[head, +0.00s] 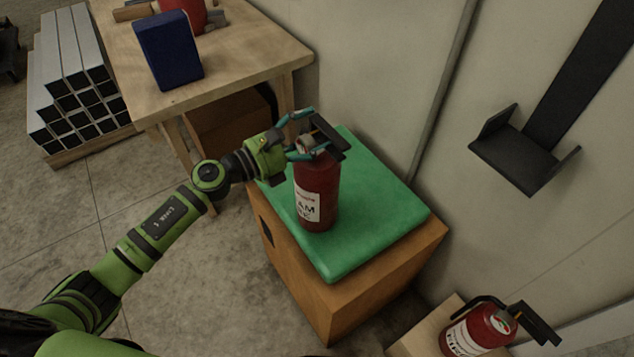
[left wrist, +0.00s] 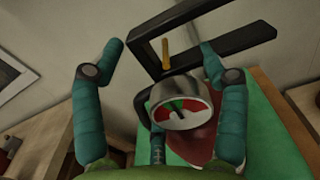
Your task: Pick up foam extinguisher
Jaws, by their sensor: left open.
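The foam extinguisher (head: 317,190) is a red cylinder with a white label, standing upright on a green pad (head: 390,215) on a wooden box. Its black handle and valve are at the top. My left gripper (head: 305,132) is at the extinguisher's top, with its teal fingers apart. In the left wrist view my left gripper (left wrist: 165,60) has one finger on each side of the valve and gauge (left wrist: 181,110). A gap shows between the left finger and the valve; whether the right finger touches is unclear. My right gripper is not in view.
A second red extinguisher (head: 480,328) stands at the lower right. A wooden table (head: 240,50) with a blue box (head: 168,50) is behind. A black wall bracket (head: 520,155) is at the right. Stacked metal tubes (head: 75,75) lie at the left.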

